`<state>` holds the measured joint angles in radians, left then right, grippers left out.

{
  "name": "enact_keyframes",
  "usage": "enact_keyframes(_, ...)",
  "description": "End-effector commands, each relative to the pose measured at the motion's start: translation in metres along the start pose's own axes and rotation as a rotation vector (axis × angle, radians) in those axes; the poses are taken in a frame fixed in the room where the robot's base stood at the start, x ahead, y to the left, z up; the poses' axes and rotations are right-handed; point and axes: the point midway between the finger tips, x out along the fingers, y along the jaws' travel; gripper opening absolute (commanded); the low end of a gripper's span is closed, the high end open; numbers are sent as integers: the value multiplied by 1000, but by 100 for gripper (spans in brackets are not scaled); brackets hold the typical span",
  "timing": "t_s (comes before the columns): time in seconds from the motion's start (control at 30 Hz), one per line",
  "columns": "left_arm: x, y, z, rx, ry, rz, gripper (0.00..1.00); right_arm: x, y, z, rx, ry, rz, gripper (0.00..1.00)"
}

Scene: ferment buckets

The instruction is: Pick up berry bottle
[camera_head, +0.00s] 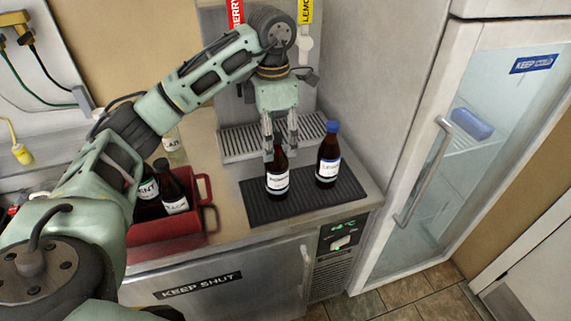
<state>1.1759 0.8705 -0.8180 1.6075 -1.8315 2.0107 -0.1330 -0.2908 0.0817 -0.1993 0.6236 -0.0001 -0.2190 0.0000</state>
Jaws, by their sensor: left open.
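A dark bottle with a white label (277,181) stands upright on the black ribbed mat (252,207); its label print is too small to read surely. My left gripper (280,153) points down at this bottle's top, with its open fingers at the neck. The fingers hide the cap, and I cannot tell whether they touch the glass. A second dark bottle with a blue cap (328,158) and white label stands upright just to the right on the same mat. My right gripper is not in view.
A red crate (170,240) with dark bottles (172,190) stands left on the counter. A metal dispenser with a slotted drip tray (235,143) is behind the mat. A glass-door fridge (470,150) stands right. The counter's front edge is close to the mat.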

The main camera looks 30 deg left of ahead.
Motion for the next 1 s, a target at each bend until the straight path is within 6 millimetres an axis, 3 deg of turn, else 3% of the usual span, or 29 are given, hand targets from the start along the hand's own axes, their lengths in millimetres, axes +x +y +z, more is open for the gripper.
enact_keyframes(0.2,18,-1,0,1,3,-4,61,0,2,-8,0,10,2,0)
enact_keyframes(0.53,55,0,2,0,4,-4,61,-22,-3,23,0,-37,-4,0)
enact_keyframes(0.7,75,0,2,1,1,-2,61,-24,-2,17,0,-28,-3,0)
enact_keyframes(0.97,78,0,3,2,-1,-1,61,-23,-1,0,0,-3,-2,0)
enact_keyframes(1.0,78,0,3,2,-1,-1,57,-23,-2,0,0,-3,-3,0)
